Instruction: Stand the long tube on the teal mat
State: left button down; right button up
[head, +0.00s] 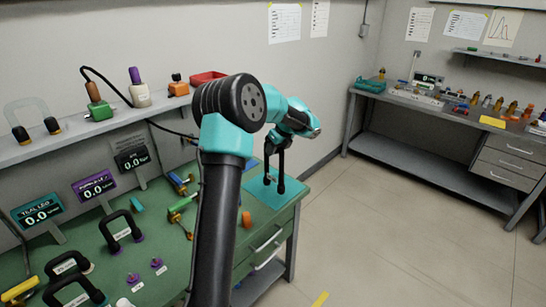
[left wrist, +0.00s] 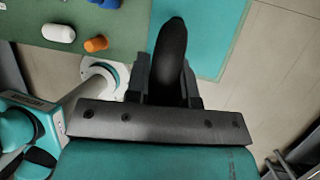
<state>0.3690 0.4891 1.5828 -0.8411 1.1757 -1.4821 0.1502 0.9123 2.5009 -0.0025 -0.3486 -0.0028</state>
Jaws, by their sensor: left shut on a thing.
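My left gripper (head: 275,160) is over the teal mat (head: 257,199) at the right end of the green bench. It is shut on a black, rounded, elongated piece, which I take for the long tube (left wrist: 172,50). In the left wrist view this piece sits between the two grey fingers, and the teal mat (left wrist: 225,30) lies beyond it. In the head view the dark lower parts reach down to the mat. I cannot tell whether the tube touches it. My right gripper is not in view.
An orange cap (head: 246,219) lies just left of the mat. Black arched handles (head: 120,230), small displays (head: 94,188) and green-yellow parts (head: 181,212) fill the bench to the left. A loaded shelf (head: 50,140) runs behind. The bench's right edge is close to the mat.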

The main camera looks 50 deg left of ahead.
pick_arm(q)
jog(key=shift+w+a, duration=0.3)
jog(key=shift+a, duration=0.1)
jog(key=shift+f, duration=1.9)
jog(key=c, duration=1)
grip_release()
jog(key=v, duration=1.2)
